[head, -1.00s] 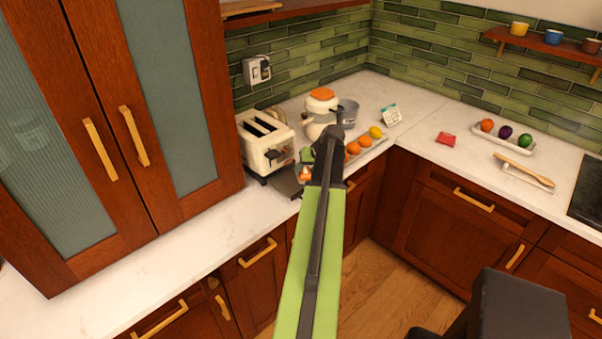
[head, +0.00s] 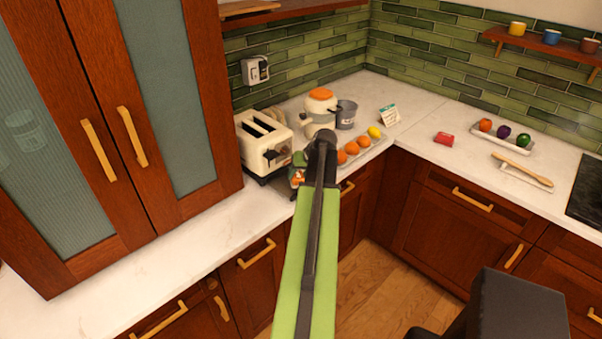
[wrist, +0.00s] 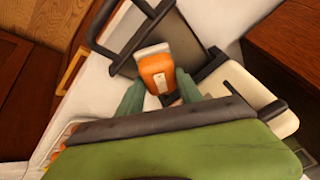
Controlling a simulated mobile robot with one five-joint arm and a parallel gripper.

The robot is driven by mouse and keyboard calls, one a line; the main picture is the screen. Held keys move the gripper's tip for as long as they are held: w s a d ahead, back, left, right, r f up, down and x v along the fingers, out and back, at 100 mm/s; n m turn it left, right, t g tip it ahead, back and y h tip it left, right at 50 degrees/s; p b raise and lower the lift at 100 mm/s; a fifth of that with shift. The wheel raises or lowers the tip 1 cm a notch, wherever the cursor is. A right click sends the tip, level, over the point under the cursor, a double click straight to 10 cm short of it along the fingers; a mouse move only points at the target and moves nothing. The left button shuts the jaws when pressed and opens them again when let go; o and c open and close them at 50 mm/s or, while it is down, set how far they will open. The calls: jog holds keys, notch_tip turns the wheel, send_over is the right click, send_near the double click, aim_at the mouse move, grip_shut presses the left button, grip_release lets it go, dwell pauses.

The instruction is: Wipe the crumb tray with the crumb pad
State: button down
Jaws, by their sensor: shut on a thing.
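The crumb pad (wrist: 156,70), an orange block with a pale end, is held between the green fingers of my gripper (wrist: 160,92) in the wrist view. The pad (head: 298,178) also shows in the head view, at the front of the counter beside the toaster. The crumb tray (wrist: 182,42) is a dark grey flat tray with a black bar handle. It lies under and around the pad in the wrist view. My arm hides much of the tray in the head view. I cannot tell whether the pad touches it.
The cream toaster (head: 262,145) stands close to my gripper. A tray of oranges and a lemon (head: 374,132) lies right of my arm, with a kettle (head: 320,103) and grey pot (head: 346,114) behind. The counter at front left (head: 150,265) is clear.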

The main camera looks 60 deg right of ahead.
aim_at(292, 181)
jog(key=shift+w+a, duration=0.35)
jog(key=shift+a, duration=0.75)
jog(key=shift+w+a, duration=0.35)
jog(key=shift+a, duration=0.7)
jog(key=shift+w+a, duration=0.35)
jog(key=shift+a, duration=0.75)
jog(key=shift+w+r, duration=0.1)
jog(key=shift+d, duration=0.25)
jog(key=shift+s+d+f, duration=0.1)
jog(key=shift+s+d, duration=0.2)
jog(key=shift+d, duration=0.5)
jog(key=shift+s+d+f, duration=0.1)
jog(key=shift+s+d, duration=0.15)
jog(key=shift+d, duration=0.5)
jog(key=shift+d, duration=0.1)
